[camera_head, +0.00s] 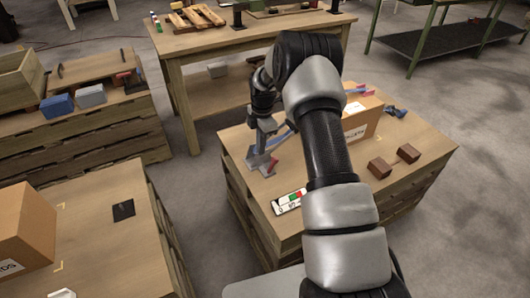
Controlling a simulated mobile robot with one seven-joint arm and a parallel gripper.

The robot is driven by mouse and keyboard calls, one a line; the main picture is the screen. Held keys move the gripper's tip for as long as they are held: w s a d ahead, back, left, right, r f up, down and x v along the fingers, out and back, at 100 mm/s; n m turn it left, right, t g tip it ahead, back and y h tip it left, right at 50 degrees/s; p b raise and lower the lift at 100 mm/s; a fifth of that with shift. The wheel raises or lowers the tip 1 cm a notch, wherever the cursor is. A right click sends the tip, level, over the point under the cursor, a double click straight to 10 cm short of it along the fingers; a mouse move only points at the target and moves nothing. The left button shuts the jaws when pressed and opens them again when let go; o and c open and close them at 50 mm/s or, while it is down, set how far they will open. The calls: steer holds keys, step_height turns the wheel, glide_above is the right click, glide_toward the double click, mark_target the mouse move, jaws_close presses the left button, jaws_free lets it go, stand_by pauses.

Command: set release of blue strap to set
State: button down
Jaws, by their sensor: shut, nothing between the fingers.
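My gripper (263,165) is shut and points down just above the left part of the pallet-like table (232,137). A blue strap (281,139) shows as a thin strip to the right of the gripper. A small red piece (272,166) is at the fingertips; it may be the strap's release, but its setting is too small to tell. I cannot tell whether the gripper touches it. A cardboard box (368,118) with a white label stands behind my arm, which hides part of it and the middle of the table.
Two brown blocks (380,168) lie at the table's right. A white panel with green and red marks (289,201) lies at its front edge. A blue clamp-like item (396,111) lies behind. Another table with a box (25,228) stands at left.

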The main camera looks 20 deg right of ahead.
step_height(320, 180, up, 7)
steer(key=d, duration=0.1)
steer(key=shift+f+p, duration=0.2)
steer(key=shift+p, duration=0.25)
steer(key=shift+w, duration=0.1)
